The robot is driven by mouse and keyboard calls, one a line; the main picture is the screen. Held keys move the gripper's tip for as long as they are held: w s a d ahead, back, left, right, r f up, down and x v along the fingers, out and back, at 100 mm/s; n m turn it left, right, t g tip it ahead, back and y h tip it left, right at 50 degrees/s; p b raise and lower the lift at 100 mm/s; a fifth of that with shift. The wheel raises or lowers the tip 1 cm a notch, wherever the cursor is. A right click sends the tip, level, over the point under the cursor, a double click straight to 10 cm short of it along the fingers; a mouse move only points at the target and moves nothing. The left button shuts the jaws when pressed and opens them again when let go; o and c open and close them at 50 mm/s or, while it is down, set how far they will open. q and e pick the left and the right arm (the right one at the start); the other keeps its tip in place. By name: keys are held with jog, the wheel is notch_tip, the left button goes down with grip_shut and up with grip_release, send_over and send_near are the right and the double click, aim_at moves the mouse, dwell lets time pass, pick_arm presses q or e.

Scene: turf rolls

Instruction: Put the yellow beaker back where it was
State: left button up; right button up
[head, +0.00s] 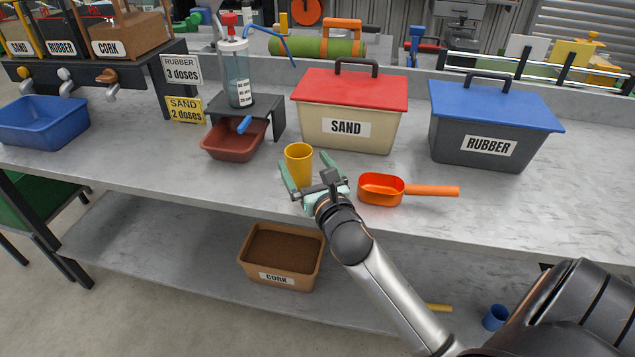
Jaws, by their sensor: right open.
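The yellow beaker (298,163) stands upright on the grey bench top, in front of the SAND bin and to the right of the red-brown tray. My right gripper (307,168) reaches in from the lower right. Its two greenish fingers are spread apart, one on the left of the beaker and one on its right. The fingers appear open around the beaker; whether either touches it I cannot tell. My left gripper is not in view.
An orange scoop (381,189) lies just right of my gripper. Behind stand the SAND bin (313,122) and RUBBER bin (452,139). The red-brown tray (222,153) sits under the pump stand (273,104). A CORK tub (281,278) is on the lower shelf. Bench at left front is clear.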

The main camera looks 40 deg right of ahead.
jog(key=v, duration=0.8)
